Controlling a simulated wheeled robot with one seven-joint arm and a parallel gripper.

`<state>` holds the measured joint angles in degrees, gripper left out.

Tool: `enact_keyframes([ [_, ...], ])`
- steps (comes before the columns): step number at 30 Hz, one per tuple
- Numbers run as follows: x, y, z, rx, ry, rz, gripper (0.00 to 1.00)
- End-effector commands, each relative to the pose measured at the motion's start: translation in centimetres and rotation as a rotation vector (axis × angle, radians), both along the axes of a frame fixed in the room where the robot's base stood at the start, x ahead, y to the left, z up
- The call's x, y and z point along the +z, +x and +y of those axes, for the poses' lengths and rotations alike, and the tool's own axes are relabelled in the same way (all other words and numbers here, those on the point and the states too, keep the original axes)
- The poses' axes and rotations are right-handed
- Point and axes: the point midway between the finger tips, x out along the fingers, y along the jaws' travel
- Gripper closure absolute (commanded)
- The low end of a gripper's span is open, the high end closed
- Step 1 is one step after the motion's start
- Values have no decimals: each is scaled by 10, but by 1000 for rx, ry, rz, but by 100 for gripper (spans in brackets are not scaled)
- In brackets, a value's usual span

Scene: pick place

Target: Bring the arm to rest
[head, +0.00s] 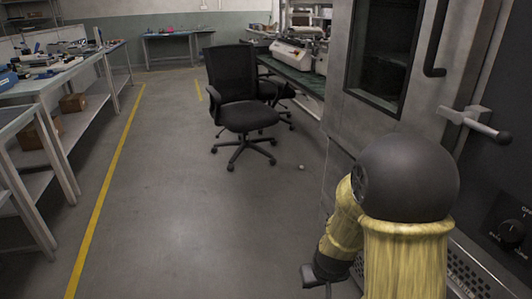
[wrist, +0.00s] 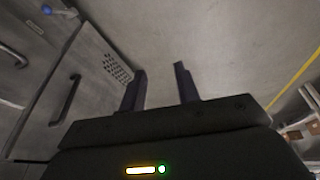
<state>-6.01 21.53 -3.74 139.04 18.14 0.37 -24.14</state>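My gripper (wrist: 160,90) shows in the wrist view with its two dark fingers apart and nothing between them. Bare grey floor lies beyond the fingertips. In the head view my arm, yellow with a dark round joint, hangs low at the bottom right, close beside the grey metal cabinet (head: 340,165). The dark end of the arm shows near the bottom edge there; the fingers cannot be made out in that view.
A black office chair (head: 245,115) stands mid-floor. Workbenches (head: 50,80) line the left side, behind a yellow floor line (head: 108,185). A small pale object (head: 301,167) lies on the floor. A cabinet handle (head: 475,122) juts out at right.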

Motion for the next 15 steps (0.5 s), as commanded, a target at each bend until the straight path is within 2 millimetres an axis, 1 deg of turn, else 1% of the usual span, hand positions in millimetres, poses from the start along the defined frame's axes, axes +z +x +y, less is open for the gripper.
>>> enact_keyframes([
  [1,22,-10,0,-14,19,4,68],
  [3,40,-24,-1,-35,40,21,68],
  [6,61,-43,-3,-61,56,44,68],
  [9,77,-60,-5,-86,60,63,68],
  [15,103,-90,-12,-132,53,92,68],
])
